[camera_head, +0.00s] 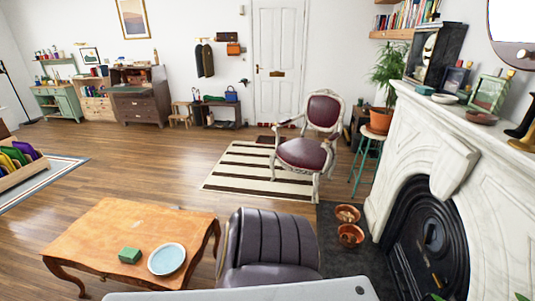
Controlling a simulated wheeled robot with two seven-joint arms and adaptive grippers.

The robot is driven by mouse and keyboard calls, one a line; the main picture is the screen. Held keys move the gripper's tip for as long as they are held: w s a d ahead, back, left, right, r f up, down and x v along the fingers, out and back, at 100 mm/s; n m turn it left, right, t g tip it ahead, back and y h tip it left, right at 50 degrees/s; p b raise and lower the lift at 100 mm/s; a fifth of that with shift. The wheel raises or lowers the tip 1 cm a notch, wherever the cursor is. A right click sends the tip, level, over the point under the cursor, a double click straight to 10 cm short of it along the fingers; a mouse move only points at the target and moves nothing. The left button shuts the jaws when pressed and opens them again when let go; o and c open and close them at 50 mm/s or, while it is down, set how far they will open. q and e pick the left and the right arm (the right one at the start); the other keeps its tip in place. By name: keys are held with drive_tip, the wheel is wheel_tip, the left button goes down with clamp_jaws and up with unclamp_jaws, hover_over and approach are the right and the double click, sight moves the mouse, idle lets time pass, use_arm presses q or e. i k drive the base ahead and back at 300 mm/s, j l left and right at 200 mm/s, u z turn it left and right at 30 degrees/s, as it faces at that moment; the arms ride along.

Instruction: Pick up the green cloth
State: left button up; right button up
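A small green folded-looking block (130,255), which may be the green cloth, lies on the wooden table (120,228) at the lower left. It sits near the table's front edge, just left of a pale blue round plate (167,259), with a small gap between them. It is too small to tell its material for sure. Neither of my grippers is in view.
A dark padded chair (268,245) stands close to the table's right side. A marble fireplace (440,150) fills the right, with copper bowls (350,234) before it. A crate (22,172) of coloured items is at far left. Wooden floor behind the table is clear.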

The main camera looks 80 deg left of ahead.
sight(129, 255)
drive_tip(key=u, duration=4.25)
